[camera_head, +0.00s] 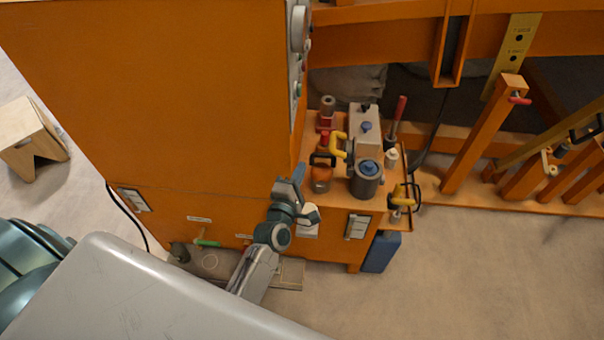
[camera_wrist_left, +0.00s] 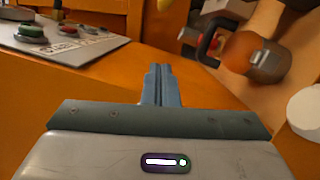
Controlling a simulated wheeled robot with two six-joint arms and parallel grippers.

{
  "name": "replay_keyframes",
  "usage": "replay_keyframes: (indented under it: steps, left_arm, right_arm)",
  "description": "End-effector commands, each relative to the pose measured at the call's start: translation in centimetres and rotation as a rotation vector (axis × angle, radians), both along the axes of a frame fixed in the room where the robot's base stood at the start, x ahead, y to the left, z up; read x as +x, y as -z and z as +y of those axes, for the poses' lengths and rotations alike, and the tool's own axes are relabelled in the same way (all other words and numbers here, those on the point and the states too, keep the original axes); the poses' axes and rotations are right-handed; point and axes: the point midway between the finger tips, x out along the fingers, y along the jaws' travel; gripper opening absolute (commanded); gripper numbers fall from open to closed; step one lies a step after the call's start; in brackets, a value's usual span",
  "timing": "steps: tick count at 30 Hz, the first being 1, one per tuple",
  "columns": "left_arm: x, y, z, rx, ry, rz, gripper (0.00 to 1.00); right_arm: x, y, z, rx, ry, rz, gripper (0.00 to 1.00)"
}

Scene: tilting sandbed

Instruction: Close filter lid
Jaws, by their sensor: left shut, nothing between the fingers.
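A grey canister with a blue top (camera_head: 367,180) stands on the orange side shelf; I cannot tell for certain whether this top is the filter lid. My left gripper (camera_head: 298,174) is left of the canister and apart from it, beside the orange cabinet's edge. In the left wrist view its two blue-grey fingers (camera_wrist_left: 158,84) are together, with nothing between them. A pale round piece (camera_head: 311,214) is just right of the gripper; a white round thing shows at the right edge of the wrist view (camera_wrist_left: 306,112). My right gripper is not in view.
The large orange cabinet (camera_head: 170,90) fills the left. An amber bottle (camera_head: 321,178) with a black handle stands near the gripper. A yellow handle (camera_head: 338,145), a grey box (camera_head: 365,128) and a red-handled tool (camera_head: 398,112) crowd the shelf. A button panel (camera_wrist_left: 75,38) is at left.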

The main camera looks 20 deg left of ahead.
Motion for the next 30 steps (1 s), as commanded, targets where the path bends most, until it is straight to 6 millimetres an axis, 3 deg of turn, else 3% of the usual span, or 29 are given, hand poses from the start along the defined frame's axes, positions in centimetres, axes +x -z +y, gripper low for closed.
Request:
replay_keyframes:
  steps: [1, 9, 12, 18, 30]
  left_arm:
    - [1.3, -0.6, 0.1, 0.001, 0.0, -0.001, 0.0]
    - [6.4, -0.6, 0.0, 0.001, 0.0, 0.002, 0.0]
    - [6.7, -0.9, -1.7, -0.001, 0.001, 0.002, 0.0]
    - [7.1, -1.1, -3.2, 0.001, 0.001, 0.003, 0.0]
    - [7.1, -1.2, -3.4, 0.004, 0.0, 0.003, 0.0]
  right_arm:
    - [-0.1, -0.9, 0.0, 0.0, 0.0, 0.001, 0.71]
    - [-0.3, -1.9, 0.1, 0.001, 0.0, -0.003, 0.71]
    - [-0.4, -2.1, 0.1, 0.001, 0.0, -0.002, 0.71]
    - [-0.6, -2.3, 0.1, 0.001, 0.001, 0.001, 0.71]
    - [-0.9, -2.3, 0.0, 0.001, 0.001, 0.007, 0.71]
